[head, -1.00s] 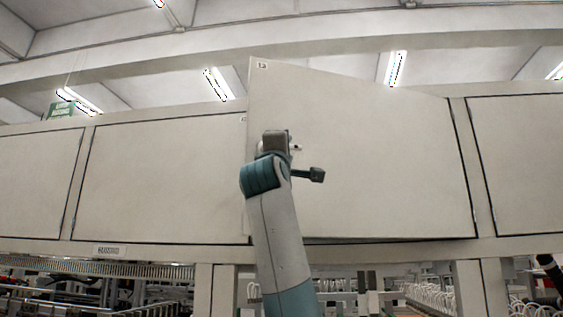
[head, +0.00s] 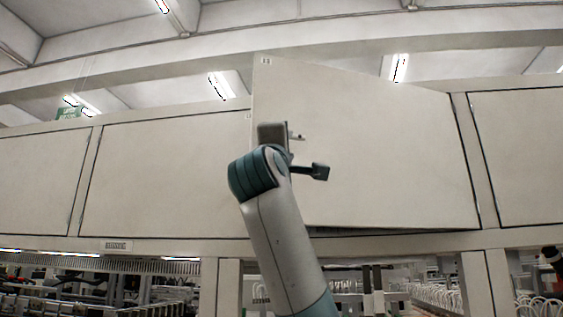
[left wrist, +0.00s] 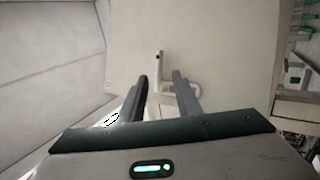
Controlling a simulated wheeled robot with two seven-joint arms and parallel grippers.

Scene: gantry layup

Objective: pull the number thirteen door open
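The number thirteen door (head: 385,150) is a pale panel with a small "13" label at its top left corner. It stands ajar, its left edge swung out toward me and its right side at the frame. My left gripper (left wrist: 160,75) is at the door's face by its handle. In the left wrist view the two dark fingers are apart, with part of the white handle (left wrist: 159,62) between them. The right finger overlaps the handle's loop; I cannot tell whether they touch. In the head view my wrist hides the fingers and most of the handle. My right gripper is not clearly seen.
A closed pale panel (head: 160,180) lies to the left and another (head: 520,155) to the right. A frame rail (head: 170,246) runs below the doors. Racks and equipment (head: 440,295) stand beneath. A ceiling beam and lamps are above.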

